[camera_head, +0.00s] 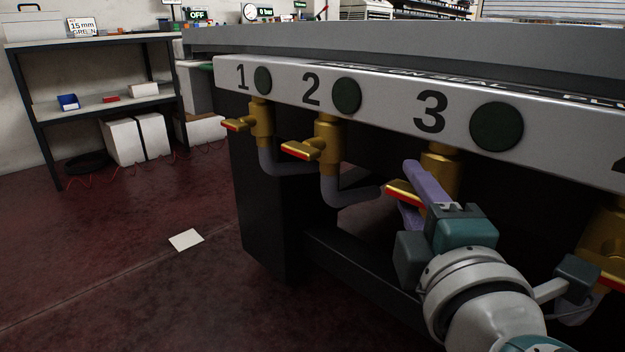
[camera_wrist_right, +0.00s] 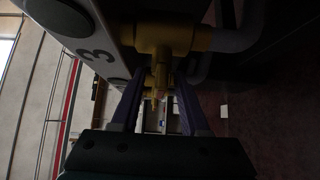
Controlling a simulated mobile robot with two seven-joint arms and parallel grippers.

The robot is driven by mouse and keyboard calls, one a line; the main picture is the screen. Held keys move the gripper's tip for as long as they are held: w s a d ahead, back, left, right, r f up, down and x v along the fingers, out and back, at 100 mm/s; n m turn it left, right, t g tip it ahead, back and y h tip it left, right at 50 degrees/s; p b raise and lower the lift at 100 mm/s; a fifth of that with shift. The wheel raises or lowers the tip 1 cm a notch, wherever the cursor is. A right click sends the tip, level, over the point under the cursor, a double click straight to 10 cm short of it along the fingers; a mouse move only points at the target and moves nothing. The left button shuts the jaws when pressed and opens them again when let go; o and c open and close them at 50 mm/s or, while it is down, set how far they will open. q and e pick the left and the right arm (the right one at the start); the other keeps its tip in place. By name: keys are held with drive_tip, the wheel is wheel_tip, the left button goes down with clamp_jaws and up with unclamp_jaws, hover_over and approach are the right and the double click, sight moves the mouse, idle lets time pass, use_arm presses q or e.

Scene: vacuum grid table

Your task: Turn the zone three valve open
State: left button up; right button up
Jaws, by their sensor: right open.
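The zone three valve has a brass body (camera_head: 440,168) under the number 3 on the table's front rail. Its red-striped lever (camera_head: 402,192) sticks out level to the left, crosswise to the upright body. My right gripper (camera_head: 406,190) is open, with one purple finger above the lever and one below. In the right wrist view, the brass valve (camera_wrist_right: 168,38) is straight ahead and its lever (camera_wrist_right: 158,82) lies between the two fingers, with gaps showing on both sides. The wrist hides part of the pipe below. My left gripper is not in view.
Valve one (camera_head: 260,122) and valve two (camera_head: 326,140) stand to the left, levers also level. Another brass valve (camera_head: 608,225) is at the right edge, close to my wrist. The table rail (camera_head: 385,105) runs above the gripper. A shelf (camera_head: 100,105) stands far left; floor between is mostly clear.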

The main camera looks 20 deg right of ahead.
drive_tip(key=shift+c, duration=0.3)
clamp_jaws()
idle(0.3)
